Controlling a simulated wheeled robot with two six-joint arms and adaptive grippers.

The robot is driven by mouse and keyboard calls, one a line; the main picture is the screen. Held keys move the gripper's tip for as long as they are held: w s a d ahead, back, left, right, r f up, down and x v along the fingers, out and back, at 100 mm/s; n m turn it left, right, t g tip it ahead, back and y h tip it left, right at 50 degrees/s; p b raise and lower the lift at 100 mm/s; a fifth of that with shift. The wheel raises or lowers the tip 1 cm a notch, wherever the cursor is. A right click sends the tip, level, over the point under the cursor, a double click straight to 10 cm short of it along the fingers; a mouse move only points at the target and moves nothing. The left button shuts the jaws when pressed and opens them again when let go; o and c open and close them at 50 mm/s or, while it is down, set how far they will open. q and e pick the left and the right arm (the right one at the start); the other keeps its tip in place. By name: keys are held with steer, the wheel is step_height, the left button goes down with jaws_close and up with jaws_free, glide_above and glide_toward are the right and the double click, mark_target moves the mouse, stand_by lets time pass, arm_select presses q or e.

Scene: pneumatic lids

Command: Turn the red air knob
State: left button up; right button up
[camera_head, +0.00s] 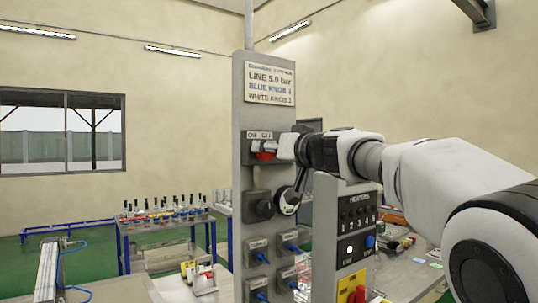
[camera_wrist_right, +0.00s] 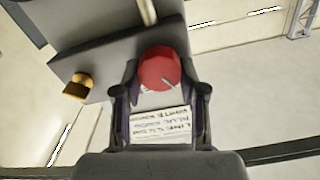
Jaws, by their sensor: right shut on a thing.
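The red air knob (camera_head: 265,156) sits below the ON/OFF label on the tall grey panel (camera_head: 240,120). In the wrist view the red knob (camera_wrist_right: 160,66) is round, with a pale line on its face. My right gripper (camera_head: 266,146) reaches the panel from the right and is shut on the red knob. In the wrist view the fingers of my right gripper (camera_wrist_right: 159,76) stand on either side of it. In the head view the gripper hides part of the knob and its label. My left gripper is not in view.
A pressure gauge (camera_head: 287,201) is just below the gripper. A sign (camera_head: 270,83) is above, and several blue-handled valves (camera_head: 262,258) are below. A heater box (camera_head: 357,215) stands right of the panel. A bench (camera_head: 165,224) with bottles is behind left.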

steer(key=shift+w+d+f+m+b, duration=0.1)
steer(key=shift+m+b, duration=0.25)
steer(key=shift+m, duration=2.2)
steer(key=shift+d+f+m+b, duration=0.1)
steer(key=shift+m+b, duration=0.2)
steer(key=shift+m, duration=2.2)
steer(key=shift+w+f+m+b, duration=0.1)
steer(key=shift+m+b, duration=0.25)
steer(key=shift+m, duration=2.2)
steer(key=o, duration=1.1)
steer(key=shift+o, duration=0.2)
steer(key=shift+s, duration=0.1)
steer(key=v, duration=1.1)
steer(key=shift+s+d, duration=0.2)
steer(key=shift+s, duration=0.05)
